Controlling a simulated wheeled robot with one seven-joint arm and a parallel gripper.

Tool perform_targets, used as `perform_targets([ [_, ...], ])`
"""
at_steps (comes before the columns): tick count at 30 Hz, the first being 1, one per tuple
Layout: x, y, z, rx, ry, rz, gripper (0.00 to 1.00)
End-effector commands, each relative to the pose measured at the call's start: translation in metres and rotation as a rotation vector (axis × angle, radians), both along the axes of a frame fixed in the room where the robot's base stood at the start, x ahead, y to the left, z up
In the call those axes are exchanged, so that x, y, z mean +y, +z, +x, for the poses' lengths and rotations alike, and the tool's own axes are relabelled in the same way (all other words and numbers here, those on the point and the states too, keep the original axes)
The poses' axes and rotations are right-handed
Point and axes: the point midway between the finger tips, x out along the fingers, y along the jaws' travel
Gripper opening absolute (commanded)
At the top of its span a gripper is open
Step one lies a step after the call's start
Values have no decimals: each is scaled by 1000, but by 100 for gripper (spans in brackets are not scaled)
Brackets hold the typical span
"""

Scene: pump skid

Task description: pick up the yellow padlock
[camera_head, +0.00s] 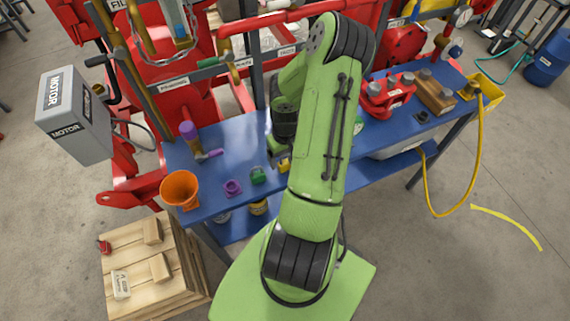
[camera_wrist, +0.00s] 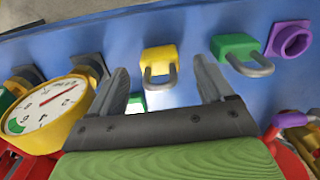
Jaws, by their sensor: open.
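The yellow padlock (camera_wrist: 158,55) lies on the blue bench top (camera_wrist: 185,25), its grey shackle pointing toward my gripper. In the wrist view my gripper (camera_wrist: 160,68) is open, with one finger to the left of the padlock and one to the right. Nothing is held, and I cannot tell how far above the bench the fingertips are. In the head view only a small part of the yellow padlock (camera_head: 284,165) shows beside my arm, which hides the rest and most of the gripper.
A green padlock (camera_wrist: 238,46) lies close to the right finger, with a purple ring-shaped part (camera_wrist: 290,39) beyond it. A round gauge (camera_wrist: 47,104) is at the left. An orange bucket (camera_head: 180,190) stands at the bench's left end.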

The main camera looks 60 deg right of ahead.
Motion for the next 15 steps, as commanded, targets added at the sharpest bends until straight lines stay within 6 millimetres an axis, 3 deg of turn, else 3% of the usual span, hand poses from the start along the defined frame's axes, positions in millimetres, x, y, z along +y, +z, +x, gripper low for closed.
perform_targets([
  [3, 0, -24, 1, 1, -2, 5, 81],
  [6, 0, -34, 1, 0, 0, 2, 81],
  [12, -1, -35, 1, 0, 0, 0, 81],
  [15, -1, -35, 1, 0, 0, 0, 69],
])
